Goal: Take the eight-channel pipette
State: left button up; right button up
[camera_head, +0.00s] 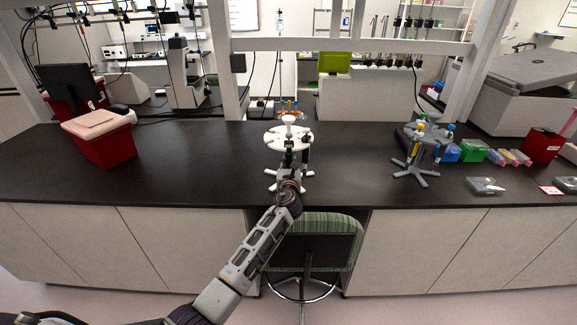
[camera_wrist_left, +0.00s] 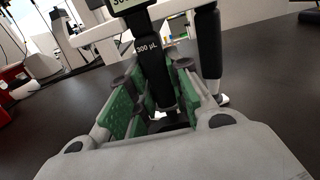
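A white round pipette stand (camera_head: 289,138) holds pipettes on the black bench near the middle of the head view. My left gripper (camera_head: 290,160) is at its front side. In the left wrist view, a dark pipette handle (camera_wrist_left: 158,78) marked 300 µL stands upright between the green finger pads of my left gripper (camera_wrist_left: 160,95). The pads lie close on both sides of it; I cannot tell whether they press on it. Its lower end is hidden, so its channels cannot be counted. My right gripper is not in view.
Another pipette stand (camera_head: 424,150), dark grey, is to the right. A red box (camera_head: 103,138) stands on the left. Tube racks (camera_head: 473,151) and a clear box (camera_head: 485,186) sit at the right. A green-striped chair (camera_head: 315,240) is below the bench edge. Bare bench lies either side of the white stand.

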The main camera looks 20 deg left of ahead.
pick_arm(q)
grip_shut()
jog(key=shift+r+p, duration=0.35)
jog(key=shift+p, duration=0.2)
jog(key=shift+s, duration=0.1)
dwell(0.4)
